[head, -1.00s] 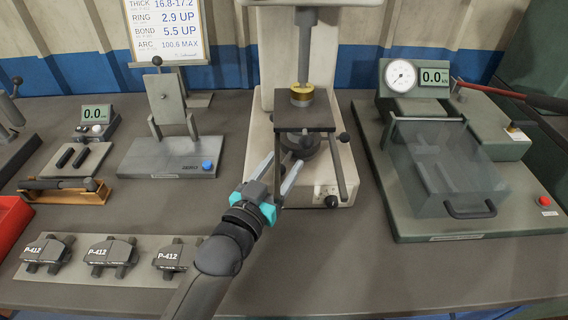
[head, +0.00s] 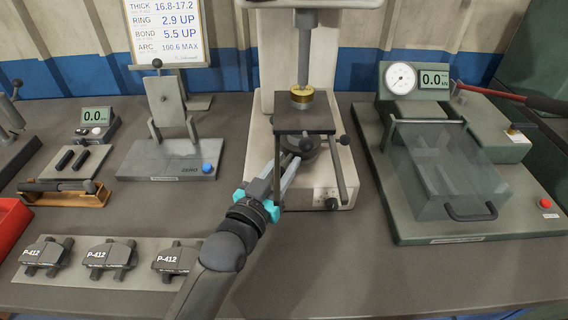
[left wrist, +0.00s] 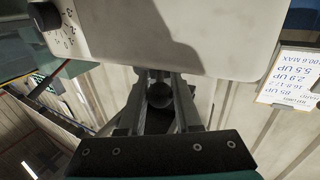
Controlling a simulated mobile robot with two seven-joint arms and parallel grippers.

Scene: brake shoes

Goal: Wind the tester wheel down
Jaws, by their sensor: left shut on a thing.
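The tester (head: 262,145) is a pale upright machine at the middle of the bench. Its wheel (head: 311,151) is dark, with ball-ended handles, and sits below the square table (head: 304,121); the table hides part of it. A gold-topped block (head: 302,97) is on that table, under the vertical spindle (head: 305,50). My left gripper (head: 290,158) reaches in from the front left and is shut on a handle knob of the wheel. The dark round knob (left wrist: 160,95) shows between the fingers in the left wrist view. My right gripper is not in view.
A clear-covered press with a gauge (head: 400,77) stands to the right. A grey stand with a blue button (head: 207,166) is to the left. Several P-412 brake pads (head: 107,254) lie on a front left mat. The bench front, right of my arm, is clear.

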